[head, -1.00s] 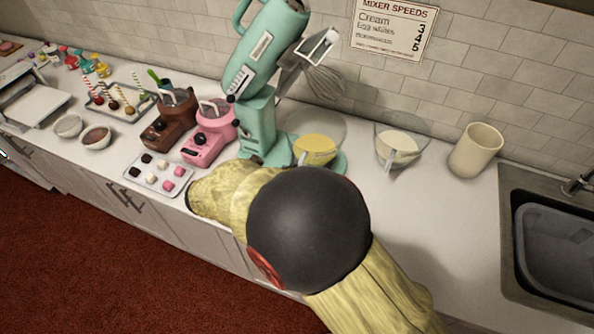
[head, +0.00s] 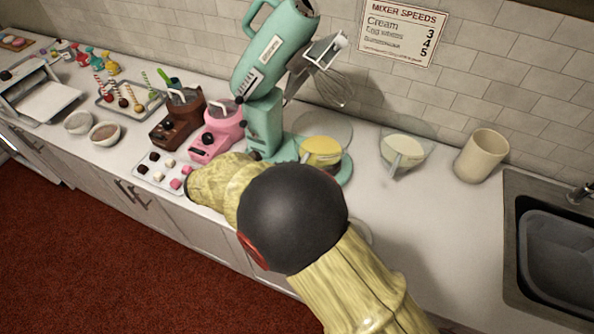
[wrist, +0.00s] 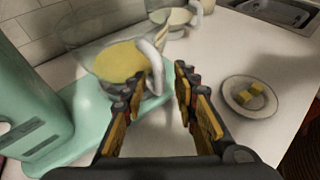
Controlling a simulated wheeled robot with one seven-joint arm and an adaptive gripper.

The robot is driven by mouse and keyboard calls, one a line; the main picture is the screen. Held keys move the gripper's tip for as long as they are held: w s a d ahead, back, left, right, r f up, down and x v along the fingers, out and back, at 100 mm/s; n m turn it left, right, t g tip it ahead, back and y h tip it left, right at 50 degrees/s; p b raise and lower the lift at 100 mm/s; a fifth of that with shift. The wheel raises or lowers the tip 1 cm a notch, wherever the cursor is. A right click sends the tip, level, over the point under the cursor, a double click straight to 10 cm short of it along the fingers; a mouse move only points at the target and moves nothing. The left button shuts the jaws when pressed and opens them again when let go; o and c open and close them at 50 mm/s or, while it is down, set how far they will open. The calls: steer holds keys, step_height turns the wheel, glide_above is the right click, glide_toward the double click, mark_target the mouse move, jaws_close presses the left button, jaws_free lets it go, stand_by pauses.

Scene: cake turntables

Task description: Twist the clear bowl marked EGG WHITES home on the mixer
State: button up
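A clear bowl with yellow contents (head: 321,151) sits on the base of the teal mixer (head: 264,122), whose head is tilted up with a whisk on it. I cannot read a mark on the bowl. In the wrist view the same bowl (wrist: 121,62) has a pale handle (wrist: 153,60) just beyond my gripper (wrist: 160,82). The gripper is open, its fingers apart, with the handle ahead of the gap. A second clear bowl with pale contents (head: 404,152) stands on the counter to the right. The arm hides the gripper in the head view.
A cream canister (head: 481,155) and a sink (head: 556,245) are at the right. A small plate with yellow pieces (wrist: 252,97) lies right of the gripper. Pink (head: 217,134) and brown (head: 177,121) small machines stand left of the mixer. A speeds sign (head: 402,32) hangs above.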

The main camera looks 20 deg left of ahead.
stand_by(0.3)
steer(key=v, duration=1.2)
steer(key=shift+r, duration=0.1)
